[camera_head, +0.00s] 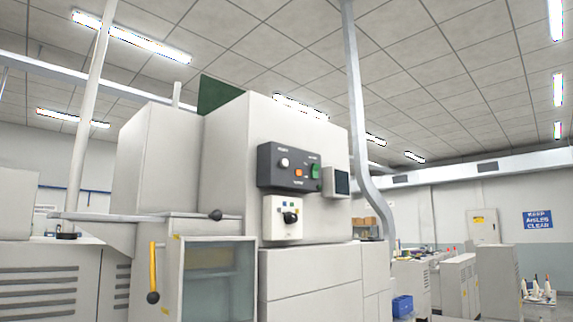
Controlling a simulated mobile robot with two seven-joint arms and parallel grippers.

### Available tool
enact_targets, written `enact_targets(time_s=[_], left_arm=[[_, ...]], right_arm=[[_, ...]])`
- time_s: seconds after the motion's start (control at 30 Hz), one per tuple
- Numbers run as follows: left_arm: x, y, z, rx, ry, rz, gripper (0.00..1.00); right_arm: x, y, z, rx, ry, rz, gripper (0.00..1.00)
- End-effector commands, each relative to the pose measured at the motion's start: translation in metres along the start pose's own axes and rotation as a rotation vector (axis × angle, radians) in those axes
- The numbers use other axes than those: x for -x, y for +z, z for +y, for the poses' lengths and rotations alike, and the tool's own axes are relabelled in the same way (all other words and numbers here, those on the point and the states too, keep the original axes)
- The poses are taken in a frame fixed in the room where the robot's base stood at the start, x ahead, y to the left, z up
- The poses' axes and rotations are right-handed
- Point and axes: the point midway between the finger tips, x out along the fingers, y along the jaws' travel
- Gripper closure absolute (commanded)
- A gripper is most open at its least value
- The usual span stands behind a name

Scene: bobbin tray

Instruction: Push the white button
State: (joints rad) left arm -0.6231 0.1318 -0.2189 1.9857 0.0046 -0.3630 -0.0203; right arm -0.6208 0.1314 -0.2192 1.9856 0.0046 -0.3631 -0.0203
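The white button (284,162) is a small round knob at the upper left of a dark grey control panel (269,178). The panel is mounted on the front of a large off-white machine (228,150). An orange button (298,173) and a green button or switch (316,171) are on the same panel, to the right of the white one. Nothing covers the white button. Neither of my grippers shows in the head view.
Below the panel is a white box with a black knob (290,217). A small dark screen (342,183) sits to the right. A yellow handle (153,270) and a glazed door (215,282) are lower left. A blue crate (402,306) and more machines stand at right.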

Motion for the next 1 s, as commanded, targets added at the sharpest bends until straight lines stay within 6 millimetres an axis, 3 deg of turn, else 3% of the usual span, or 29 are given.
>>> enact_targets(time_s=[0.03,0.1,1.0], left_arm=[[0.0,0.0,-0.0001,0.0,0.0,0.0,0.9],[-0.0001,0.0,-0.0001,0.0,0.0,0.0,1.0],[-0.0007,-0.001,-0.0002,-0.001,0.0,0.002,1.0]], right_arm=[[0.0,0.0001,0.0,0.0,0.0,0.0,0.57],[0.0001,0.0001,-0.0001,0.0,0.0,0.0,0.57],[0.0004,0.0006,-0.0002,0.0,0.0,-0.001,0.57]])
